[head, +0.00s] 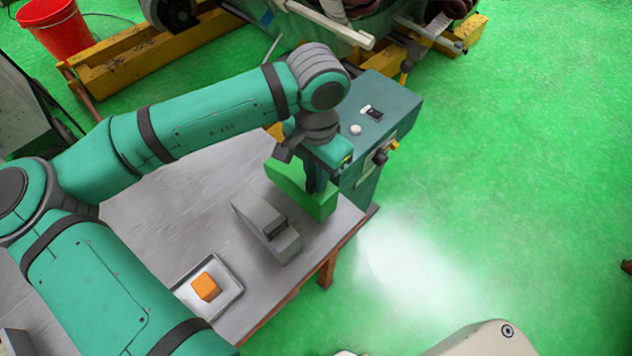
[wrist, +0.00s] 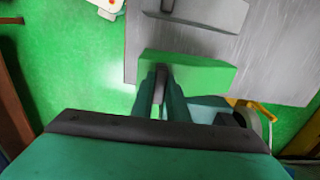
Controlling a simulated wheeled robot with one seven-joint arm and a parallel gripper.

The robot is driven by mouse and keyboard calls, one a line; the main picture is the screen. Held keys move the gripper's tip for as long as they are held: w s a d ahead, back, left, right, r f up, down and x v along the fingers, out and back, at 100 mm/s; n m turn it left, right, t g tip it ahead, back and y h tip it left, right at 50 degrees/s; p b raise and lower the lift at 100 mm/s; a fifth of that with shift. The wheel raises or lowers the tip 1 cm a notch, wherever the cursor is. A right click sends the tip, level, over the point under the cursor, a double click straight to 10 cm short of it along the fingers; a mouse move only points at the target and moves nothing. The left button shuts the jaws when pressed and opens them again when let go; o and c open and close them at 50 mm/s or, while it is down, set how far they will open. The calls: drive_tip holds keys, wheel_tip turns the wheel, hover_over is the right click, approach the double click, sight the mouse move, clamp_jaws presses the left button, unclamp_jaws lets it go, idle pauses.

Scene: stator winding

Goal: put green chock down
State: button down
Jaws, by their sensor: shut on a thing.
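The green chock (head: 318,204) is a bright green block at the far right end of the grey table (head: 150,220). My gripper (head: 318,180) reaches down from above and is shut on it. In the wrist view the chock (wrist: 205,74) lies across my two fingers (wrist: 161,75), near the table's edge. Whether the chock touches the tabletop or hangs just above it, I cannot tell. Part of the chock is hidden behind my gripper in the head view.
A grey chock-like block (head: 262,228) stands just left of the green chock. A metal tray (head: 233,291) with an orange block (head: 206,287) lies nearer. A teal control cabinet (head: 385,110) stands close behind my gripper. The table's left part is clear.

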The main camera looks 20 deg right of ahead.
drive_tip(key=shift+f, duration=1.6)
drive_tip(key=c, duration=1.7)
unclamp_jaws()
wheel_tip(320, 180, up, 12)
drive_tip(key=shift+r, duration=0.15)
